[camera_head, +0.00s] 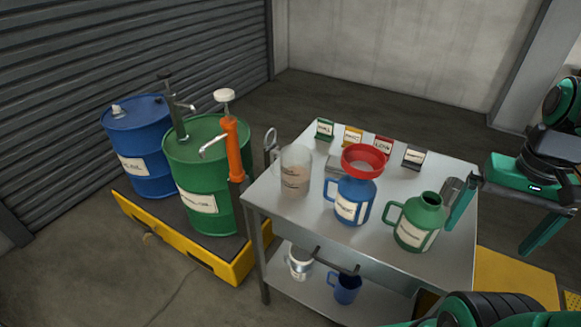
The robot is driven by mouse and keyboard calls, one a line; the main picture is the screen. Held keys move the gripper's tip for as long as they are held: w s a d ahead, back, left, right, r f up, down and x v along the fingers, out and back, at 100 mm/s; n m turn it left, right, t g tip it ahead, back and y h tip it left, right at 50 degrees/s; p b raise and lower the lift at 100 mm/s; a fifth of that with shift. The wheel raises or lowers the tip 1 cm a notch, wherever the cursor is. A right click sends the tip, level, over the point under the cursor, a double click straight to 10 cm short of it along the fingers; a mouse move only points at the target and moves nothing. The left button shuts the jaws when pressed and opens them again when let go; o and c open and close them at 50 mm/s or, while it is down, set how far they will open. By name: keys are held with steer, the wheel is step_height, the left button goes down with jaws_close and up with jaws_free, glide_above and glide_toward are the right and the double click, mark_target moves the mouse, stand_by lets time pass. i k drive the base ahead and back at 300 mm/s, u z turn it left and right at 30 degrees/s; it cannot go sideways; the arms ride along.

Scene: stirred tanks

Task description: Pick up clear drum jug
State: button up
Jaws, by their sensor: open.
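The clear drum jug (296,172) is a translucent, whitish jug with reddish-brown markings. It stands upright at the left end of the metal table, with its handle toward the left. My gripper (502,220) is at the right end of the table, far from the clear jug. Its two teal fingers are spread wide, with nothing seen between them. A blue jug with a red funnel on top and a green jug stand between the clear jug and my gripper.
The blue jug (348,203) and green jug (420,224) stand on the metal table (283,215). Small coloured label stands line its back edge. A grey metal cylinder (448,189) is near my gripper. Blue (138,148) and green (210,172) drums with pumps stand on a yellow pallet at left.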

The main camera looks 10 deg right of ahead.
mark_target(296, 160)
steer(key=u, duration=0.55)
steer(key=k, duration=1.25)
steer(key=u, duration=0.75)
steer(key=i, duration=1.1)
steer(key=z, duration=0.8)
steer(key=i, duration=0.75)
steer(key=z, duration=0.5)
